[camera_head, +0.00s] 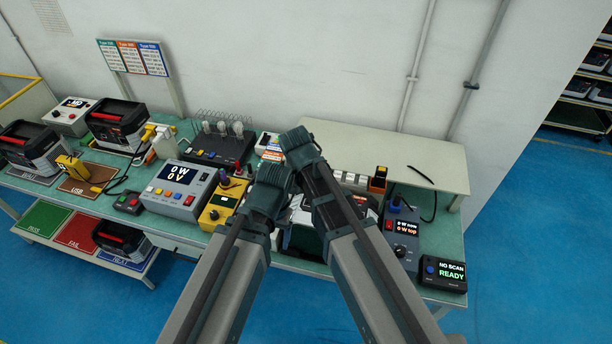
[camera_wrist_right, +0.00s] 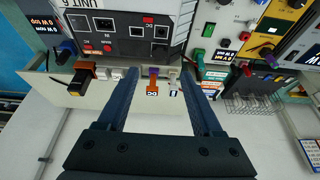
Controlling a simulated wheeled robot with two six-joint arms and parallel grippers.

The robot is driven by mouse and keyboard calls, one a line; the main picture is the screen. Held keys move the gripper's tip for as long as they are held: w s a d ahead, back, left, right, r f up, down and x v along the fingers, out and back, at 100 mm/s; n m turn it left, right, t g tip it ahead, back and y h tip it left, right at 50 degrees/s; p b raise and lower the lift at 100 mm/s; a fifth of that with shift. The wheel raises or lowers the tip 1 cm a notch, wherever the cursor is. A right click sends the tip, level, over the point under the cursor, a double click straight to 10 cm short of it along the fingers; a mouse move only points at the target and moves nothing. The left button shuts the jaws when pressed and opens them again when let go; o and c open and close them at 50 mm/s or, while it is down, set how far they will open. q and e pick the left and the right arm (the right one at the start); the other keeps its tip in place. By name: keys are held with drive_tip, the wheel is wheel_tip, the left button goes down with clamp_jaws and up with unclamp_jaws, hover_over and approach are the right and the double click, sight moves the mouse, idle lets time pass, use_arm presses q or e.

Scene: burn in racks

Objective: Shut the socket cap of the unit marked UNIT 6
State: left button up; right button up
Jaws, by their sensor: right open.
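An orange DC plug (camera_wrist_right: 152,87) and a white plug (camera_wrist_right: 172,88) show between my right fingers. A yellow meter (camera_head: 217,211), a grey supply box (camera_head: 178,192) and a load box (camera_head: 402,232) crowd the bench. A pale shelf (camera_head: 420,155) stands behind.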

drive_tip(key=shift+w+r+p, duration=0.25)
drive_tip(key=shift+p, duration=0.05)
drive_tip(key=c, duration=0.3)
drive_tip(key=shift+g+y, duration=0.3)
drive_tip(key=shift+g, duration=0.5)
drive_tip(key=w+r+p, duration=0.1)
drive_tip(key=w+d+r+p, duration=0.1)
drive_tip(key=w, duration=0.1)
drive_tip(key=shift+w+p, duration=0.15)
drive_tip(key=shift+p, duration=0.25)
drive_tip(key=c, duration=0.8)
drive_tip(key=shift+w+d+r+g+p, duration=0.2)
drive_tip(key=shift+w+d+g+p, duration=0.05)
drive_tip(key=shift+w+g+p, duration=0.1)
clamp_jaws()
drive_tip(key=shift+f, duration=0.2)
drive_tip(key=f+b, duration=0.8)
drive_tip(key=w+f+b, duration=0.1)
drive_tip(key=f+b, duration=0.3)
drive_tip(key=b, duration=0.1)
drive_tip(key=shift+d+f, duration=0.25)
drive_tip(key=shift+f, duration=0.15)
drive_tip(key=shift+s+a+f+b, duration=0.1)
drive_tip(key=shift+s+f+b, duration=0.1)
drive_tip(key=shift+f+b, duration=0.25)
drive_tip(key=shift+r, duration=0.15)
